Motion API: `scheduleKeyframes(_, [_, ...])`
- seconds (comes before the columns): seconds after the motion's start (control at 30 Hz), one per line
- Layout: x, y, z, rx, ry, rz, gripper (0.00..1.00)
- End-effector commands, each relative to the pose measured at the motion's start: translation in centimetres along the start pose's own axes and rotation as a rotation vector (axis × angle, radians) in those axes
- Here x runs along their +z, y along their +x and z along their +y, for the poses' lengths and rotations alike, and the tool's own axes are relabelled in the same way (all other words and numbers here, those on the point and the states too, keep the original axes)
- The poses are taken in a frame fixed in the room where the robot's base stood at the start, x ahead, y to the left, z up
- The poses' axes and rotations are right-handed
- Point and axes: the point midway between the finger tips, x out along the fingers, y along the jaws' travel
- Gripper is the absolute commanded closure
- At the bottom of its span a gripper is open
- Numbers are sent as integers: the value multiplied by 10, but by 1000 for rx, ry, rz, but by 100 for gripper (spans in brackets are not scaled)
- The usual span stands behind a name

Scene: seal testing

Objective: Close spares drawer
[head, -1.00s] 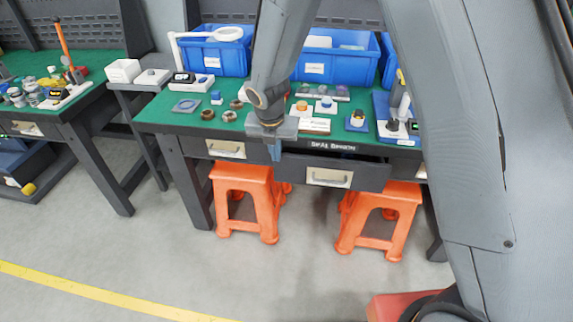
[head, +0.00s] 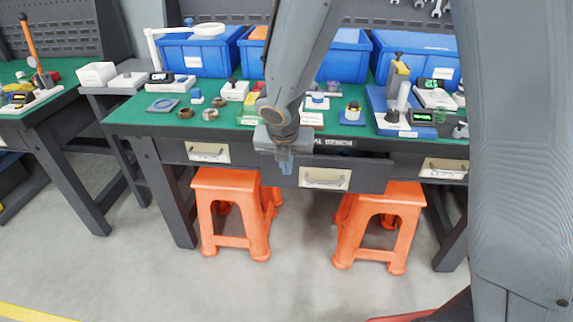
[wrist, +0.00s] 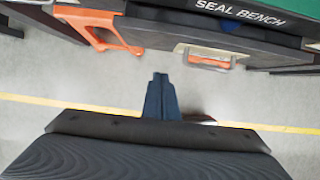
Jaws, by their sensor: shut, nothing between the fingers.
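The middle drawer (head: 368,177) under the green-topped bench stands pulled out, its front forward of the bench edge. It has a pale label plate and a grey handle (head: 325,180). My gripper (head: 286,166) points down at the left end of the drawer front and overlaps it in the head view; I cannot tell whether they touch. In the wrist view my shut, empty fingers (wrist: 160,78) are over the floor, apart from the drawer handle (wrist: 207,63). A small blue thing (wrist: 228,26) shows inside the dark drawer. A "SEAL BENCH" label (wrist: 240,12) is above the opening.
A left drawer (head: 208,153) and a right drawer (head: 443,169) look shut. Two orange stools (head: 233,243) (head: 378,241) stand under the bench. Small parts and blue bins (head: 195,58) fill the bench top (head: 135,112). The floor in front is clear.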

Motion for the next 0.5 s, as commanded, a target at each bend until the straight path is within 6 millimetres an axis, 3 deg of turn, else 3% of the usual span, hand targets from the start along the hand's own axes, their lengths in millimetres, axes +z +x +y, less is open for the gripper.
scheduleKeyframes(0.03, [-1,15,0,-1,-1,2,100])
scheduleKeyframes(0.27, [-1,60,0,-1,-1,2,100])
scheduleKeyframes(0.5, [29,68,0,0,2,0,100])
